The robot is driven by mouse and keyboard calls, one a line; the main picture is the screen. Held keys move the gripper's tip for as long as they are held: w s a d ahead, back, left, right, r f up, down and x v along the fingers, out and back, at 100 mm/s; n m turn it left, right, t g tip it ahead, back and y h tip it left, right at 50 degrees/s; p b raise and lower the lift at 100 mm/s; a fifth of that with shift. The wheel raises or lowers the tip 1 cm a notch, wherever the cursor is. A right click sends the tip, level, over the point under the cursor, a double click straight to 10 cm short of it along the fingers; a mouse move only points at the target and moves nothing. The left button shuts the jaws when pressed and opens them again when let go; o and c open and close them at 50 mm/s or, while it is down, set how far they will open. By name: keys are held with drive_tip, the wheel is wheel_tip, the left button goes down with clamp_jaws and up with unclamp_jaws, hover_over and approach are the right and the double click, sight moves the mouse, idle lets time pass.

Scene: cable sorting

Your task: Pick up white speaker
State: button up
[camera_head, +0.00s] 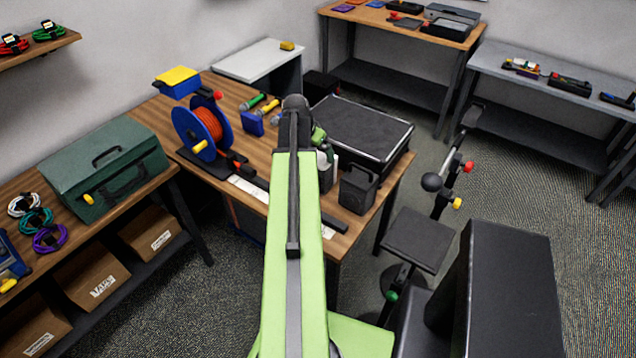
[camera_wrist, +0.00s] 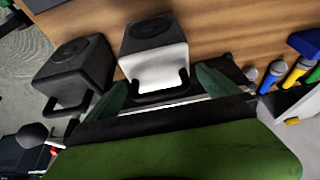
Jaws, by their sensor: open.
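The white speaker (camera_wrist: 157,62) stands on the wooden table in the wrist view, with a dark top face and a black handle on the side toward me. My gripper (camera_wrist: 158,95) is open, its two green fingers apart on either side of the handle end. I cannot tell whether they touch the speaker. In the head view, my green arm hides most of the white speaker (camera_head: 326,171), and only a sliver shows at the arm's right edge. A black speaker (camera_head: 358,188) stands just right of it; in the wrist view it is on the left (camera_wrist: 80,75).
A black flat case (camera_head: 362,130) lies behind the speakers. A blue cable reel (camera_head: 187,130) and several microphones (camera_head: 258,103) are left of my arm. A green toolbox (camera_head: 105,160) sits on the left bench. A black stool (camera_head: 418,240) stands right of the table.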

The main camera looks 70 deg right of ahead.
drive_tip(key=shift+s+f+b, duration=0.1)
drive_tip(key=shift+f+b, duration=0.3)
drive_tip(key=shift+f, duration=0.45)
drive_tip(key=shift+s+a+r, duration=0.15)
drive_tip(key=shift+r, duration=0.05)
drive_tip(key=b+x, duration=0.1)
drive_tip(key=x, duration=0.1)
drive_tip(key=b+x, duration=0.4)
drive_tip(key=shift+d+f, duration=0.2)
drive_tip(key=shift+d, duration=0.2)
drive_tip(key=shift+d+r, duration=0.1)
drive_tip(key=shift+r, duration=0.15)
drive_tip(key=shift+a+r, duration=0.1)
drive_tip(key=shift+a, duration=0.1)
drive_tip(key=shift+c, duration=0.8)
drive_tip(key=shift+d+p, duration=0.1)
drive_tip(key=shift+p, duration=0.2)
drive_tip(key=c, duration=1.5)
wheel_tip(320, 180, up, 10)
drive_tip(key=p, duration=1)
drive_tip(key=shift+r, duration=0.1)
drive_tip(key=shift+c, duration=0.2)
